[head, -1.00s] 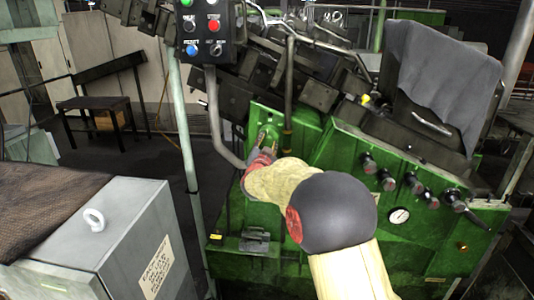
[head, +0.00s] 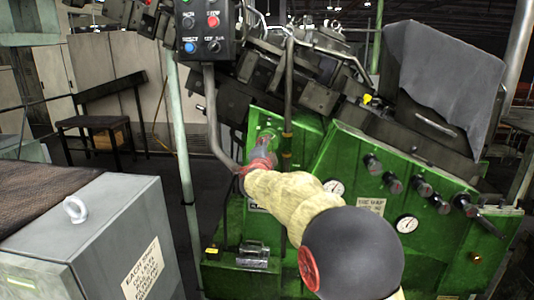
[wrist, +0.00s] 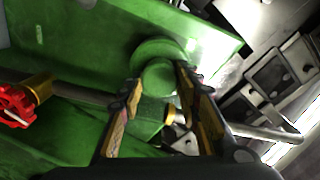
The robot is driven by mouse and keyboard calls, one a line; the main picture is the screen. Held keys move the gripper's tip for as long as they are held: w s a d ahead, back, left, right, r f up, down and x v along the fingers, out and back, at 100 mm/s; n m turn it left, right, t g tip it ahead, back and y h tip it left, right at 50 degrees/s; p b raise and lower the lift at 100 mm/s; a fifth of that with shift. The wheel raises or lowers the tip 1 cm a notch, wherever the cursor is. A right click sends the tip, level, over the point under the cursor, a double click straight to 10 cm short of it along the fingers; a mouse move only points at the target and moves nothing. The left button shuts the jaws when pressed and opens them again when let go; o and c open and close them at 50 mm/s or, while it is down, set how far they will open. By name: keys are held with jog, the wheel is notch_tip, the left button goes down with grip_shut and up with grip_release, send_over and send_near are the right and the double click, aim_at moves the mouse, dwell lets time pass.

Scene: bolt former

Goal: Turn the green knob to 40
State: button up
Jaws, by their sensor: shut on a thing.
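The green knob (wrist: 158,76) is a round green piece in front of a wider green round base on the machine's green panel. In the wrist view my gripper (wrist: 157,80) has one finger on each side of it and is shut on it. In the head view my gripper (head: 266,143) is at the upper left part of the green machine (head: 345,160), and the knob is mostly hidden by the fingers. No scale or number is readable at the knob, so its setting cannot be told.
A red handwheel (wrist: 15,106) on a brass fitting is left of my gripper in the wrist view. A control box (head: 206,32) hangs on a bent pipe nearby. A grey cabinet (head: 100,240) stands left. Black knobs (head: 393,183) and gauges (head: 406,224) line the machine's front.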

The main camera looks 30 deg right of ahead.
jog(key=shift+f+m, duration=0.1)
jog(key=shift+m, duration=0.3)
jog(key=o, duration=1.2)
jog(key=shift+c, duration=0.2)
jog(key=v, duration=1.2)
